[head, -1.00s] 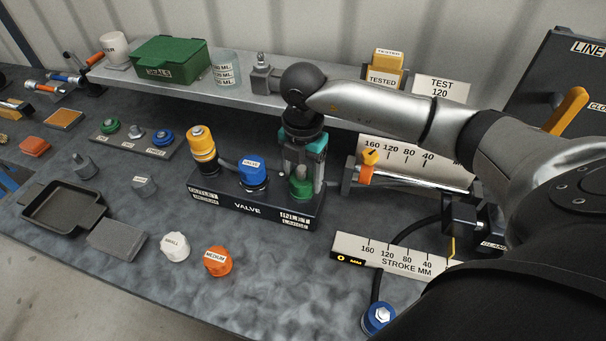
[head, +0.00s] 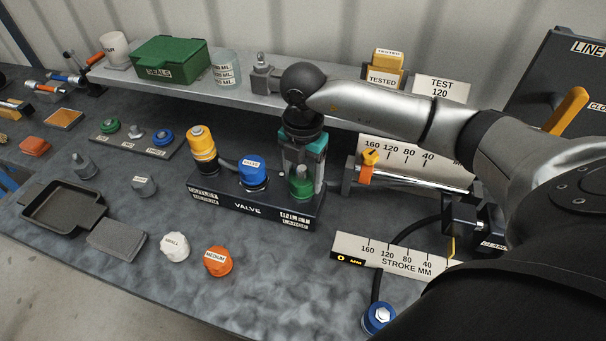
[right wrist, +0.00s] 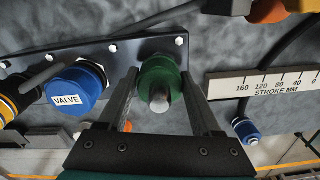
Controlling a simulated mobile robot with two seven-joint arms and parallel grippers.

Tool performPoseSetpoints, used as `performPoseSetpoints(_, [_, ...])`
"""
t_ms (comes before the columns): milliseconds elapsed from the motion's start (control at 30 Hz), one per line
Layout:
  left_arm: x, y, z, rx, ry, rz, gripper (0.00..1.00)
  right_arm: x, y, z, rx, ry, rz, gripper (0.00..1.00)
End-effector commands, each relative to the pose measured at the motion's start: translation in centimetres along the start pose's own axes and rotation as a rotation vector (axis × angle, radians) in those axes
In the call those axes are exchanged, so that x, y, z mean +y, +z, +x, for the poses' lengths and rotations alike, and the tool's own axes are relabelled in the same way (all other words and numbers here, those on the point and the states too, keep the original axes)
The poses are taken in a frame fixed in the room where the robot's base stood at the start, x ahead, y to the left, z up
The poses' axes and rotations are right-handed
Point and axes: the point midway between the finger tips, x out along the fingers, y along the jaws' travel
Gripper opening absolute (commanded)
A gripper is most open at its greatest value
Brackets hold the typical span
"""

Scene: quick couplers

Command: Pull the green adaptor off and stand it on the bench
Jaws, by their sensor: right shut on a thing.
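The green adaptor (head: 301,184) is at the inlet end of the black valve block (head: 228,203). My right gripper (head: 303,178) points down over it and is shut on it. In the right wrist view the green adaptor (right wrist: 160,82) sits between the two fingers (right wrist: 162,90), its grey round tip facing the camera. The block's inlet label is just below the adaptor in the head view. I cannot tell whether the adaptor's base touches the block. My left gripper is not in view.
A blue valve knob (head: 252,170) and a yellow fitting (head: 202,146) stand on the block to the left. White and orange caps (head: 218,261) lie in front. The bench (head: 280,270) is clear in front of the block. A stroke scale (head: 397,255) lies right.

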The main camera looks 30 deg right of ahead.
Motion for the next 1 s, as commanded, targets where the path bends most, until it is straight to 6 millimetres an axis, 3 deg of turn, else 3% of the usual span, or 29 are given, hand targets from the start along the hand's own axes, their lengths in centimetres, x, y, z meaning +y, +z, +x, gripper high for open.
performPoseSetpoints(1000, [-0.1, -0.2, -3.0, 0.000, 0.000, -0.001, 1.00, 0.0, 0.0, -3.6, -0.001, 0.001, 0.000, 0.00])
